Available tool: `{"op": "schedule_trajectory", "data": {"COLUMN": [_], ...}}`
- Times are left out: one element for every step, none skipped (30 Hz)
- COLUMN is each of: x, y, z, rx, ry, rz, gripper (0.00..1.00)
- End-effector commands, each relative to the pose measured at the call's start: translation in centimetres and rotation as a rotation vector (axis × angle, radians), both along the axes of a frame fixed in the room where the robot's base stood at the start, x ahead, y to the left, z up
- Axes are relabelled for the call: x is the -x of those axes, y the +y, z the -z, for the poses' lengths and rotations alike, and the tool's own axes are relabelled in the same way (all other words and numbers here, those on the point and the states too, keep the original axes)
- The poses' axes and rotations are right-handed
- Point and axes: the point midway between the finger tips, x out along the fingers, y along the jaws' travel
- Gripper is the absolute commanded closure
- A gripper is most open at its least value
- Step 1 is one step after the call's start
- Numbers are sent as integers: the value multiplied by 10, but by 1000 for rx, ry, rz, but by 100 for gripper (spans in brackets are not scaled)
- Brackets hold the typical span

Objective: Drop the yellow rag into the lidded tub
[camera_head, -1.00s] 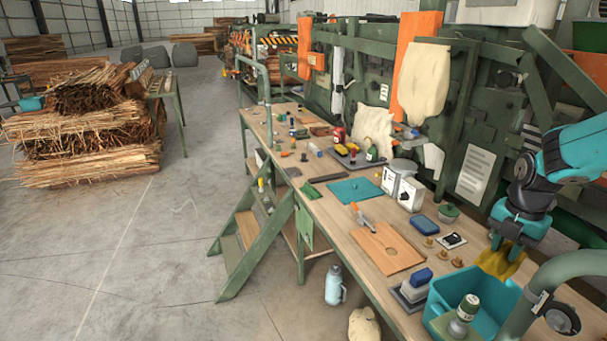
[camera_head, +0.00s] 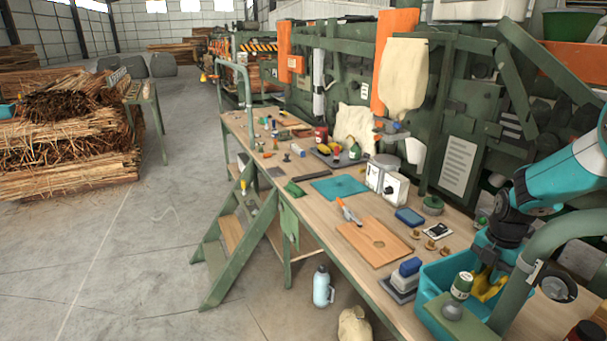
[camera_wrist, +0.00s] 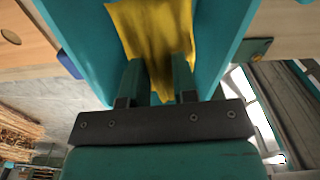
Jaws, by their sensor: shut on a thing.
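The yellow rag (camera_head: 489,288) hangs from my gripper (camera_head: 485,268) at the right side of the head view, over the teal tub (camera_head: 432,271). In the wrist view my gripper (camera_wrist: 158,62) is shut on the rag (camera_wrist: 152,25), which spreads out past the fingertips between two teal walls (camera_wrist: 88,55). A green panel (camera_head: 483,329) lies across the near part of the tub, with a grey knob-like piece and a green-and-white can (camera_head: 462,285) on it. I cannot tell whether the rag touches the tub's floor.
A grey-blue block (camera_head: 405,275) stands just left of the tub. A wooden board (camera_head: 374,241), a blue box (camera_head: 409,217) and small brown pieces lie farther along the bench. A curved green rail (camera_head: 533,262) runs close to my gripper on the right.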

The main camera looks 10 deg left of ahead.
Motion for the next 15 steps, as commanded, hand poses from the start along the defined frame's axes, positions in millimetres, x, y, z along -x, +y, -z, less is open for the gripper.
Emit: {"op": "schedule_trajectory", "data": {"x": [0, 0, 0, 0, 0, 0, 0, 0, 0, 0, 0, 0, 0, 0, 0], "y": [0, 0, 0, 0, 0, 1, 1, 1, 1, 1, 1, 1, 1, 1, 1], "z": [1, 1, 0, 0, 0, 0, 0, 0, 0, 0, 0, 0, 0, 0, 0], "rx": [0, 0, 0, 0, 0, 0, 0, 0, 0, 0, 0, 0, 0, 0, 0], "ry": [-1, -1, -1, 0, 0, 0, 0, 0, 0, 0, 0, 0, 0, 0, 0], "rz": [0, 0, -1, -1, -1, -1, -1, -1, -1, -1, -1, -1, -1, -1, -1], "gripper": [100, 100, 100, 100, 100, 100, 71, 64, 55, 48, 44, 44, 44, 44, 44]}}
